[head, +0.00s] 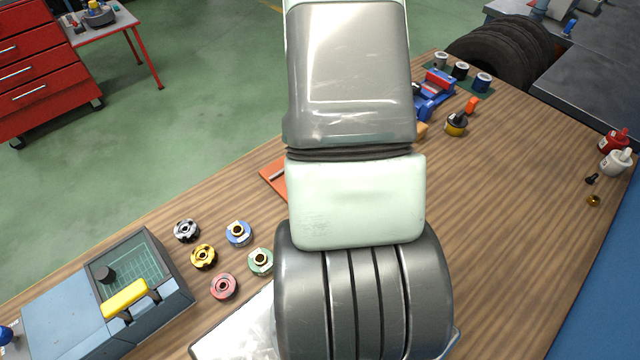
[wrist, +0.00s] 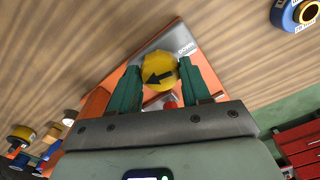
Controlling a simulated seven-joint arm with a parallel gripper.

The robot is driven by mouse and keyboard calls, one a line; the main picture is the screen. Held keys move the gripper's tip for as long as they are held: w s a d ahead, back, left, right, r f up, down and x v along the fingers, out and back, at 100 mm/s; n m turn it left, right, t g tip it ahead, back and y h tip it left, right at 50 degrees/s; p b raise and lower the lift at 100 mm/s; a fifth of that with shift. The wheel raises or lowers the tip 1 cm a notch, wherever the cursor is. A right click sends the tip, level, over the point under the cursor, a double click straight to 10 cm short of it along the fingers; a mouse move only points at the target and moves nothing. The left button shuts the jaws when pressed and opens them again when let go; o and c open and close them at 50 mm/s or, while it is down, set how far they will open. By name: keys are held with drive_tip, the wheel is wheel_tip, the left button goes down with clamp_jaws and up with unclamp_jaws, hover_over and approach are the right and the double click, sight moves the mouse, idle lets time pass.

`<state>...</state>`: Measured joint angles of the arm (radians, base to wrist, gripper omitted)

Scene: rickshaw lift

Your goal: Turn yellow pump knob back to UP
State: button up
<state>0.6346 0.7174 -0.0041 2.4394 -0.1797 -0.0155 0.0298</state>
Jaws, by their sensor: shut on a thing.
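The yellow pump knob (wrist: 157,63) shows in the wrist view, round with a black arrow that points left in that picture. It sits on a grey plate (wrist: 165,42) on an orange base (wrist: 117,77). The word "DOWN" is printed on the plate, right of the knob. I cannot see an "UP" mark. My gripper (wrist: 161,78) has its green fingers on either side of the knob and is shut on it. In the head view my arm hides the knob and gripper. Only an edge of the orange base (head: 272,174) shows there.
Several coloured round parts (head: 203,257) and a blue-grey box with a yellow handle (head: 125,298) are at left on the wooden table (head: 500,230). A blue and red tool (head: 433,95) and a yellow-black piece (head: 456,124) stand behind right. The table's right middle is clear.

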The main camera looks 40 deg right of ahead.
drive_tip(key=shift+n, duration=1.2)
drive_tip(key=o, duration=1.1)
drive_tip(key=shift+c, duration=0.2)
wheel_tip(320, 180, up, 11)
